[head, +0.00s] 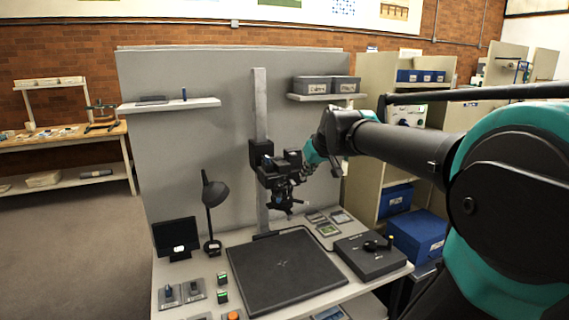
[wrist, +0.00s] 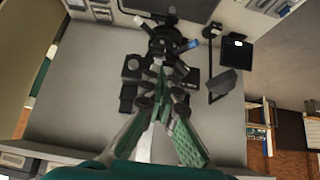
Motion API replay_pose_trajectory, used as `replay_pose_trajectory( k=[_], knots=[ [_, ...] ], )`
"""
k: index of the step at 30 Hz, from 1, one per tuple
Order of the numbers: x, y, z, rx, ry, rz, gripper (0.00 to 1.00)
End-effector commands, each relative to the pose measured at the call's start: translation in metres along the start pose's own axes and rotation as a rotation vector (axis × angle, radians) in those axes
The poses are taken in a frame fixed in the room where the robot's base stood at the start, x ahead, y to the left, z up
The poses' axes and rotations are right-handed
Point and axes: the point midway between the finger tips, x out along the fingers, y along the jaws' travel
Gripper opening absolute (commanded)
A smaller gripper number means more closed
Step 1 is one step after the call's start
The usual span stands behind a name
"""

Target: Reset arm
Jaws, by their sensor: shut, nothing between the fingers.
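My arm reaches in from the right of the head view and ends in front of the grey panel. My gripper (wrist: 160,92) is shut and empty in the wrist view, its green-padded fingers coming together at the tips. Right beyond the tips is the black camera-like unit (wrist: 172,45); I cannot tell whether they touch. In the head view this black unit (head: 268,168) hangs on the upright grey column (head: 260,105), above the dark square baseboard. There my gripper blends with the dark unit and is hard to make out.
Below are the baseboard (head: 280,272), a black control box (head: 370,257), a desk lamp (head: 212,205) and a small monitor (head: 175,238). Shelves (head: 170,105) stick out from the panel, one holding grey boxes (head: 325,85). Blue boxes (head: 418,235) stand at right. Floor at left is clear.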

Motion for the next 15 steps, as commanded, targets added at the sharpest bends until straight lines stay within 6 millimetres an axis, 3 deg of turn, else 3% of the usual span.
replay_pose_trajectory(
  k=[5, 9, 12, 15],
  knots=[
    [0.039, -0.003, 0.098, 0.065, -0.094, 0.027, 0.00],
    [0.062, -0.008, 0.192, 0.131, -0.180, 0.064, 0.00],
    [0.070, -0.012, 0.254, 0.177, -0.234, 0.094, 0.00],
    [0.072, -0.016, 0.304, 0.214, -0.276, 0.121, 0.00]
  ],
)
